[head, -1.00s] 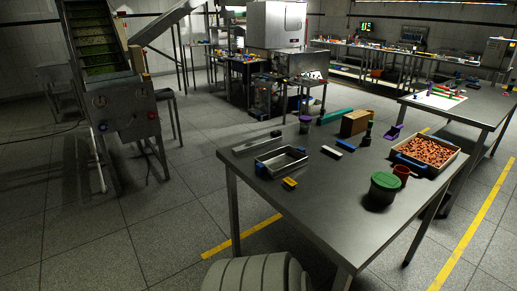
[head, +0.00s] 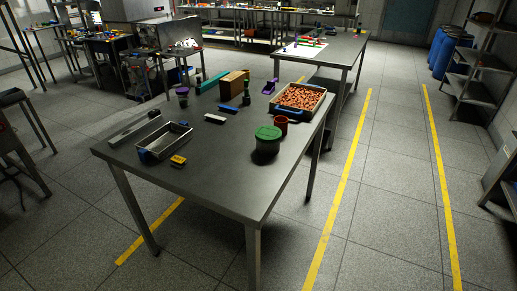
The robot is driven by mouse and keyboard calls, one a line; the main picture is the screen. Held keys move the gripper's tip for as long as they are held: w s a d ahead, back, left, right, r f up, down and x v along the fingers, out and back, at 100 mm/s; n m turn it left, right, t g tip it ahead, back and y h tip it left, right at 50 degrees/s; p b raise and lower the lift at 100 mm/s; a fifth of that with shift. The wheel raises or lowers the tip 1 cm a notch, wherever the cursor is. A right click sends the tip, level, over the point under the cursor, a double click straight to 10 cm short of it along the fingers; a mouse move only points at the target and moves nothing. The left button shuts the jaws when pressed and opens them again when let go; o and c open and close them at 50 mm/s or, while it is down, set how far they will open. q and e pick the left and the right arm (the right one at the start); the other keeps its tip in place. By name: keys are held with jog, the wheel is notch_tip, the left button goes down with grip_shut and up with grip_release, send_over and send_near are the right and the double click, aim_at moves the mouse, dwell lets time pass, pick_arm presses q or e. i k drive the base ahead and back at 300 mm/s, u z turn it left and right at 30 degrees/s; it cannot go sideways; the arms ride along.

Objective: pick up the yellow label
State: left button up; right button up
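A small yellow label (head: 178,160) with dark markings lies near the front left of the grey metal table (head: 215,185) in the head view. It is just to the right of the front end of a shallow metal tray (head: 165,141), on bare table top. Neither of my grippers shows in the head view, so I cannot see whether they hold anything.
A dark jar with a green lid (head: 268,139), a red cup (head: 281,125), a tray of orange-brown pieces (head: 301,97), a brown box (head: 234,84) and a white block (head: 215,119) stand on the table. Open floor with yellow lines (head: 342,200) lies to the right.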

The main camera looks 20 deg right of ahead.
aim_at(180, 160)
jog(key=z, duration=0.7)
jog(key=i, duration=0.55)
